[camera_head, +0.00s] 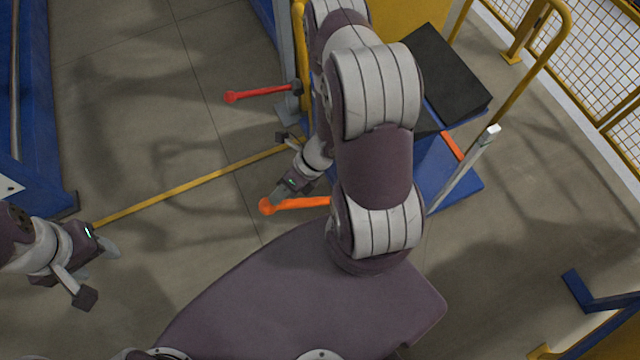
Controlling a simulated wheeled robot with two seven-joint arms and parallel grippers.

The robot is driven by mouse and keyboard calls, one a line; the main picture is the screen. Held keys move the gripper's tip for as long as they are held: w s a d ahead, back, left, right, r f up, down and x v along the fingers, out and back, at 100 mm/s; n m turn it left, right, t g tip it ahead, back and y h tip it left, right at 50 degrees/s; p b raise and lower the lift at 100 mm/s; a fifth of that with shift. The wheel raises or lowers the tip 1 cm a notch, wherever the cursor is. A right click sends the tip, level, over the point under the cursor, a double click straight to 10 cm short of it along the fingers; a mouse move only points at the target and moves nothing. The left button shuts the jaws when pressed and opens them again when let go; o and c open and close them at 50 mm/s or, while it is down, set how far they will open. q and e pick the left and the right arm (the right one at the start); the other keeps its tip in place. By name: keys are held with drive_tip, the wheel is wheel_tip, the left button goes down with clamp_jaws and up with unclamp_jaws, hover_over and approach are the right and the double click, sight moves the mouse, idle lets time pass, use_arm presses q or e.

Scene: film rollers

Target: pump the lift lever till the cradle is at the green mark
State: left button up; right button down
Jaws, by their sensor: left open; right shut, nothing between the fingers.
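An orange lever (300,203) with a round knob sticks out to the left, its other end hidden behind my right arm. A red lever (262,93) with a round knob sticks out further back from a blue and yellow frame. I cannot tell which is the lift lever. My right gripper (279,193) is shut and empty, its tips just above the orange knob in the picture; contact cannot be told. My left gripper (106,247) is open and empty over the floor at the far left. I cannot make out the cradle or a green mark.
A black slab (445,75) and a blue platform (462,180) stand right of my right arm, with a pale upright post (463,168). Yellow rails (540,35) and mesh fencing close the right back. A blue frame (38,130) stands at left. Open floor lies between.

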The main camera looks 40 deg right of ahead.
sight(266, 209)
drive_tip(key=shift+a, duration=0.1)
drive_tip(key=b+x, duration=0.1)
drive_tip(key=x, duration=0.1)
drive_tip(key=b+x, duration=0.3)
drive_tip(key=x, duration=0.1)
drive_tip(key=shift+s+d+f+b, duration=0.1)
drive_tip(key=shift+d+f+b, duration=0.2)
drive_tip(key=shift+f+b, duration=0.1)
drive_tip(key=shift+a+f, duration=0.1)
drive_tip(key=shift+a, duration=0.15)
wheel_tip(266, 209, down, 6)
drive_tip(key=a+b, duration=0.2)
drive_tip(key=b, duration=0.3)
drive_tip(key=shift+w+a+r, duration=0.2)
drive_tip(key=shift+w+a, duration=0.2)
